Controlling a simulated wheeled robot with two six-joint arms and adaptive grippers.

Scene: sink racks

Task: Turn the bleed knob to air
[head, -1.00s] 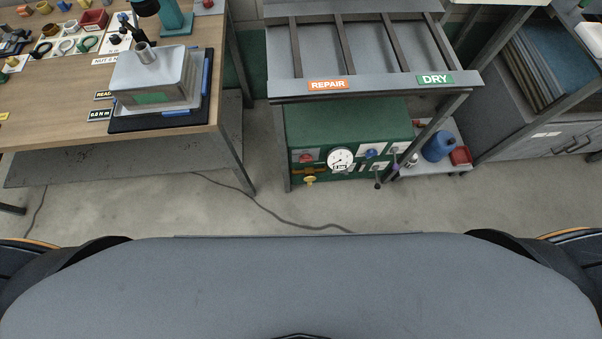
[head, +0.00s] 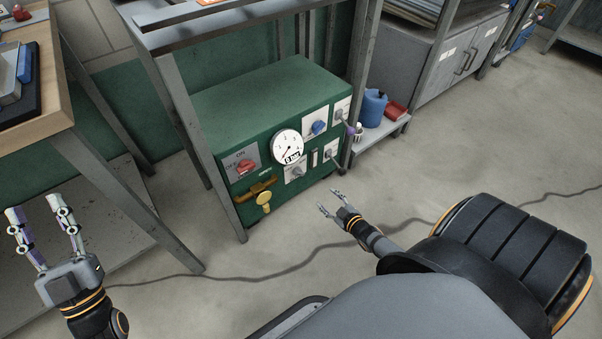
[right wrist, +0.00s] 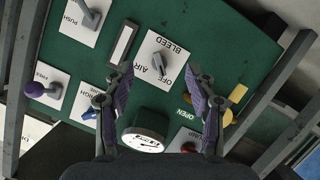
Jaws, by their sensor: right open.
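The bleed knob (head: 297,171) is a small grey knob on a white plate on the green unit's front, just below the round gauge. In the right wrist view the knob (right wrist: 157,66) sits on its plate marked BLEED, AIR and OFF, seen upside down. I cannot tell for sure which mark it points at. My right gripper (head: 329,201) is open and empty in front of the panel, apart from the knob. In the right wrist view its fingertips (right wrist: 160,76) frame the plate's lower part. My left gripper (head: 34,207) is open and empty at the far left.
The green unit (head: 260,98) stands under a grey metal rack between its legs. Its front also has a gauge (head: 287,147), a red knob (head: 246,166), a blue knob (head: 319,127) and a yellow handle (head: 264,200). A blue jug (head: 373,108) stands at right. A cable crosses the floor.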

